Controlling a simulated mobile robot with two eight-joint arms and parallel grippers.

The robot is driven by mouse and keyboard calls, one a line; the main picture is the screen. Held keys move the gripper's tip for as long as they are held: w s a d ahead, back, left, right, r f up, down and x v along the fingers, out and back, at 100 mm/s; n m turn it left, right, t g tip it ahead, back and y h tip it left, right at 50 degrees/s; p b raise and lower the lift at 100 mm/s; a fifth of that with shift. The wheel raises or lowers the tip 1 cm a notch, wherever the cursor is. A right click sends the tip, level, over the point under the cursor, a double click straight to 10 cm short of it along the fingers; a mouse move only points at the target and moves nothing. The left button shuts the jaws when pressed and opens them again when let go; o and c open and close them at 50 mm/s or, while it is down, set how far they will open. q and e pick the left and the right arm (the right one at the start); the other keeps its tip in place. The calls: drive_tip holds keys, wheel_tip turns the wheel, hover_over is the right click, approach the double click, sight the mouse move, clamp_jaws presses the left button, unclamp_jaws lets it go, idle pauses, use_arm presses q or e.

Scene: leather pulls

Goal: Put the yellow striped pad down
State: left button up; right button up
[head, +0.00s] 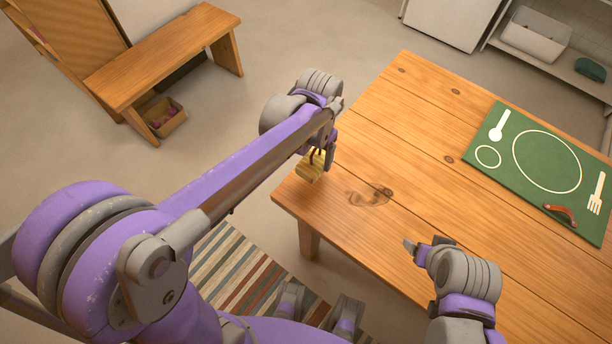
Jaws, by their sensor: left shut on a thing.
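The yellow striped pad (312,168) shows in the head view at the left edge of the wooden table (345,215), partly hidden by my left gripper. My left gripper (319,157) is shut on the pad. I cannot tell whether the pad touches the tabletop or is held just above or beside its edge. My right gripper (410,246) is over the near part of the table, apart from the pad; its fingers are too small and turned to show whether they are open.
A green mat (505,165) with a printed plate, spoon and fork lies on the table's right side. A brown-red leather pull (561,214) lies on it. The planks between the pad and mat are clear. A wooden bench (165,55) stands at the upper left.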

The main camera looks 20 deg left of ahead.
sight(315, 172)
use_arm(q)
wheel_tip(315, 172, down, 8)
drive_tip(key=shift+f+b, duration=0.2)
drive_tip(key=shift+b, duration=0.15)
drive_tip(key=o, duration=1.1)
drive_tip(key=shift+f, duration=0.2)
drive_tip(key=o, duration=0.4)
drive_tip(key=shift+r, duration=0.1)
drive_tip(key=shift+r, duration=0.1)
